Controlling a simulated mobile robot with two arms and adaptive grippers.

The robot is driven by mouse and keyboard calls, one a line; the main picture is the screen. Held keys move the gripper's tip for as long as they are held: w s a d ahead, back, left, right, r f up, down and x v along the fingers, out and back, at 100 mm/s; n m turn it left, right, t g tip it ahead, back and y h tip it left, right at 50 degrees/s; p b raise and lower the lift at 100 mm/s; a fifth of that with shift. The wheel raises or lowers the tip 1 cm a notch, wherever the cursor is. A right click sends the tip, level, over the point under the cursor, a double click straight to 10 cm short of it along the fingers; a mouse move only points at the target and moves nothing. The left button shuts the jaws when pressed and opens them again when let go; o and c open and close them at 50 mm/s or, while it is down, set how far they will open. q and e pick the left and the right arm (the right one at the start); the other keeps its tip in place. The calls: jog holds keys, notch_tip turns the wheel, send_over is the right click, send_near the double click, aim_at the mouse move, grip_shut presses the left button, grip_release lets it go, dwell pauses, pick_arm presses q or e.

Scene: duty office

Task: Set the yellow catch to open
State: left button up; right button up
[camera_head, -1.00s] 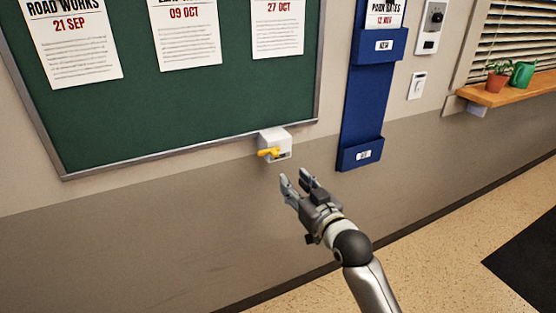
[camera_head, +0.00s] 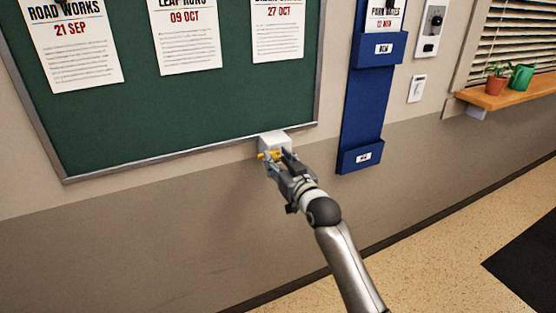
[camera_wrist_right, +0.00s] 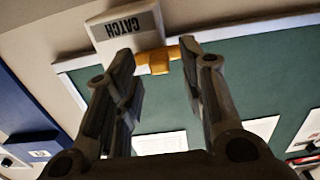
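The yellow catch (camera_head: 264,155) is a small lever on a white box (camera_head: 274,140) at the bottom edge of the green notice board. My left gripper is not in view.
The green notice board (camera_head: 180,110) with several posters hangs above. A blue wall rack (camera_head: 362,115) stands to the right of the catch, then a white switch (camera_head: 417,88). A wooden shelf (camera_head: 520,92) with a plant pot and a green can is at far right. The wall below is clear.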

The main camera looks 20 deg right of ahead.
jog(key=shift+w, duration=0.2)
grip_shut()
dwell(0.3)
jog(key=d, duration=0.3)
jog(key=shift+d, duration=0.25)
jog(key=shift+r, duration=0.1)
